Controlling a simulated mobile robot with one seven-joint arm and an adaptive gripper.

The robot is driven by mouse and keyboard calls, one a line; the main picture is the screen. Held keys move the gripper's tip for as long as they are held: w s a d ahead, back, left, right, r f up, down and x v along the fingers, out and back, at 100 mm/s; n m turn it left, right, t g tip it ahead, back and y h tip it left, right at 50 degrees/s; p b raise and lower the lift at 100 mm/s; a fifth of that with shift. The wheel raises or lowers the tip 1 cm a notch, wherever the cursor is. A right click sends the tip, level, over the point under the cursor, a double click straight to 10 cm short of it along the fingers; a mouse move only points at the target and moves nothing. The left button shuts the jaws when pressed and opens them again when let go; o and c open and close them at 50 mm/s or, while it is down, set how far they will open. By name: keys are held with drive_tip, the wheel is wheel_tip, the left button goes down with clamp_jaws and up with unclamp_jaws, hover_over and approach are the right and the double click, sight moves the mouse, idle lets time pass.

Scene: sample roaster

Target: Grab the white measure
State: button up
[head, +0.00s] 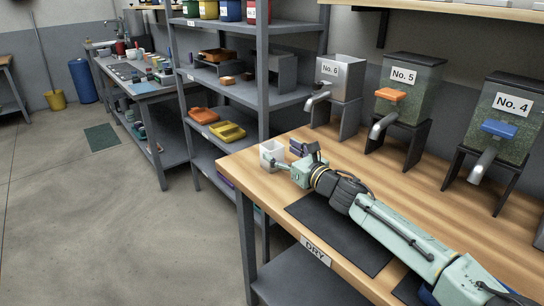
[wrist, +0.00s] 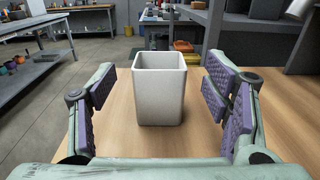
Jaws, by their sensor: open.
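The white measure (wrist: 159,98) is a square, open-topped cup standing upright on the wooden table (wrist: 200,148). In the wrist view it is between the two purple-padded fingers of my gripper (wrist: 168,105), with a gap on each side. My gripper is open and not touching it. In the head view the white measure (head: 272,153) stands near the table's far left corner, just beyond my gripper (head: 287,158). The cup's inside bottom is hidden.
Dispensers No. 6 (head: 340,85), No. 5 (head: 408,95) and No. 4 (head: 502,115) stand along the table's back. A black mat (head: 340,235) lies under my arm. A grey shelf (head: 245,95) with trays stands beyond the table's left edge.

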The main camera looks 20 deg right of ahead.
sight(272, 145)
drive_tip(key=p+x, duration=0.2)
drive_tip(key=x, duration=0.2)
drive_tip(key=shift+r, duration=0.1)
drive_tip(key=shift+w+a, duration=0.1)
drive_tip(key=shift+w, duration=0.35)
drive_tip(key=shift+c, duration=0.5)
drive_tip(key=c, duration=1.1)
drive_tip(key=shift+c, duration=0.2)
